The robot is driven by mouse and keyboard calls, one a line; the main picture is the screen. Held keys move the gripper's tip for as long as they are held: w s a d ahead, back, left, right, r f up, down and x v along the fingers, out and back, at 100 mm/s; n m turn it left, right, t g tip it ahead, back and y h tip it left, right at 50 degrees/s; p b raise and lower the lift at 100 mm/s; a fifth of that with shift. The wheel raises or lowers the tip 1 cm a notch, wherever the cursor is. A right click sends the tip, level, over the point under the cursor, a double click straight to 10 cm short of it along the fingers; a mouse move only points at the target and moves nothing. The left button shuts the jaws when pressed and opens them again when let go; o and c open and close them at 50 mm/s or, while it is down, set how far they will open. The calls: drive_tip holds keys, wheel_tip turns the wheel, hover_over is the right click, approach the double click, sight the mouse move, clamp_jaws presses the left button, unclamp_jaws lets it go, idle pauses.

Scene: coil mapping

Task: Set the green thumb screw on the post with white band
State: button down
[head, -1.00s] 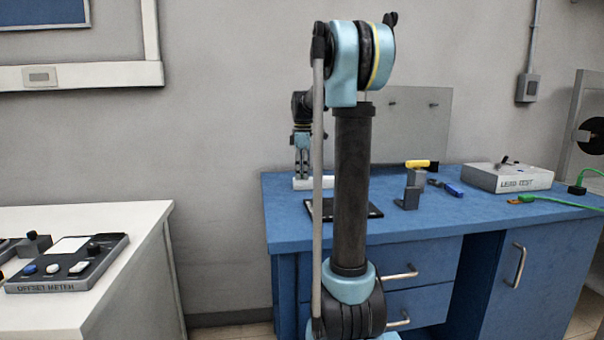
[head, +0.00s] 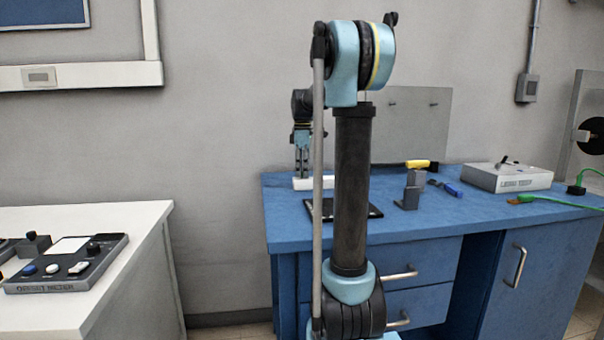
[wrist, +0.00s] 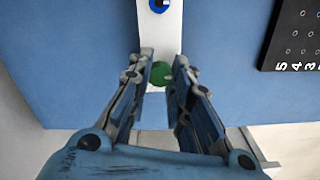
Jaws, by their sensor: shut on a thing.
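My gripper (wrist: 161,75) points down over the blue bench, and its two fingertips are close around the green thumb screw (wrist: 162,70). The screw shows as a round green head between the tips, over the near end of a white bar (wrist: 163,40). Whether it touches the bar I cannot tell. A round blue fitting with white and black parts (wrist: 158,5) is on the bar at the top edge of the wrist view. No white-banded post can be made out for sure. In the head view my gripper (head: 302,166) is small, just above the white bar (head: 304,184).
A black plate with white numbers (wrist: 293,38) lies right of the bar. On the blue bench (head: 290,225) stand a grey stand with a yellow top (head: 411,188), a blue-handled tool (head: 452,189) and a grey box (head: 508,178). A clear panel (head: 412,125) rises behind.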

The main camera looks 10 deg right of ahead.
sight(302, 172)
drive_tip(key=shift+r, duration=1.45)
idle(0.3)
drive_tip(key=shift+r, duration=1.65)
